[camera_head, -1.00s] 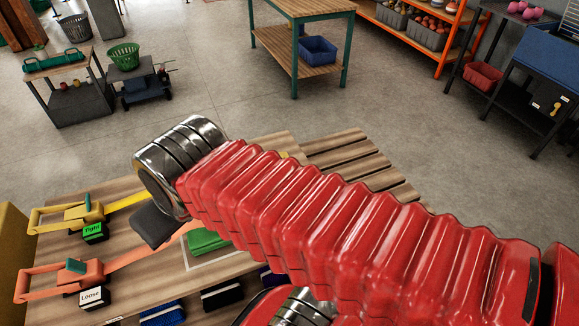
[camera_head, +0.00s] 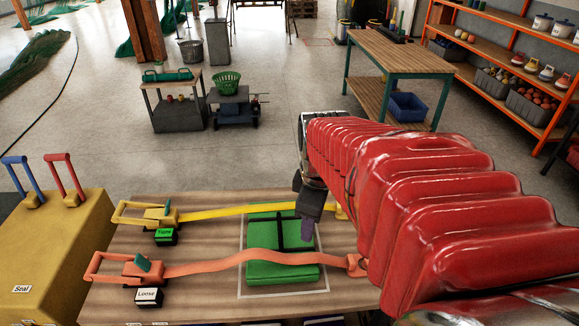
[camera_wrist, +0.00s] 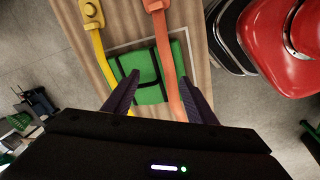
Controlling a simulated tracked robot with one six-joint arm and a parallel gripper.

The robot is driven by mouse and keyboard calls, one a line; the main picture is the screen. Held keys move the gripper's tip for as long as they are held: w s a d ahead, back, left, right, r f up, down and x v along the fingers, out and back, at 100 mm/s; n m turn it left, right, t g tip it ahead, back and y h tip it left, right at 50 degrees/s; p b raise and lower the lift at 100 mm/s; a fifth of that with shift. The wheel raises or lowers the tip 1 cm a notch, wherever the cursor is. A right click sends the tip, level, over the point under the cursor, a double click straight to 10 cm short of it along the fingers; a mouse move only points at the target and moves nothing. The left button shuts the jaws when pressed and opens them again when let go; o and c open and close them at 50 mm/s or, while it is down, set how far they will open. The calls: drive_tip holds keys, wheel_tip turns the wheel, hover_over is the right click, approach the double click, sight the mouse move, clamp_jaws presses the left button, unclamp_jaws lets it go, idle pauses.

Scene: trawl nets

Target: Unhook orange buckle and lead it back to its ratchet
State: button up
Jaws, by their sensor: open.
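The orange buckle (camera_head: 355,264) is at the right end of the orange strap (camera_head: 225,262), partly covered by my red arm in the head view. It also shows at the top of the wrist view (camera_wrist: 155,5). The strap runs slack over a green net bundle (camera_head: 265,273) to the orange ratchet (camera_head: 130,268) at left, which stands by a "Loose" label (camera_head: 149,297). My gripper (camera_wrist: 158,100) is open, its purple fingers spread above the bundle. In the wrist view the orange strap passes between the fingers; the gripper looks empty.
A yellow strap (camera_head: 220,211) runs behind, from a yellow ratchet (camera_head: 150,213) with a "Tight" label (camera_head: 165,236) to a yellow buckle (camera_wrist: 92,12). A yellow box (camera_head: 50,245) with red and blue levers stands left. A workbench (camera_head: 395,60) and carts stand beyond open floor.

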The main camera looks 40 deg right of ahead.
drive_tip(key=s+d+f+n+g, duration=0.1)
drive_tip(key=s+d+f+n, duration=0.1)
drive_tip(key=d, duration=0.4)
drive_tip(key=s+d+f+n+g+y, duration=0.1)
drive_tip(key=s+d+f+n, duration=0.1)
drive_tip(key=d, duration=0.4)
wheel_tip(320, 180, down, 2)
drive_tip(key=shift+s+d+f+n, duration=0.1)
drive_tip(key=shift+s+d+n, duration=0.25)
drive_tip(key=shift+s, duration=0.25)
approach(358, 256)
drive_tip(key=a+f, duration=0.2)
drive_tip(key=f, duration=0.1)
drive_tip(key=s+a+f, duration=0.1)
drive_tip(key=f, duration=0.1)
drive_tip(key=shift+s+a+f, duration=0.1)
drive_tip(key=shift+a+f, duration=0.05)
drive_tip(key=shift+f, duration=0.1)
drive_tip(key=shift+c, duration=0.4)
drive_tip(key=c, duration=1.2)
drive_tip(key=shift+s+d, duration=0.25)
drive_tip(key=shift+d, duration=0.1)
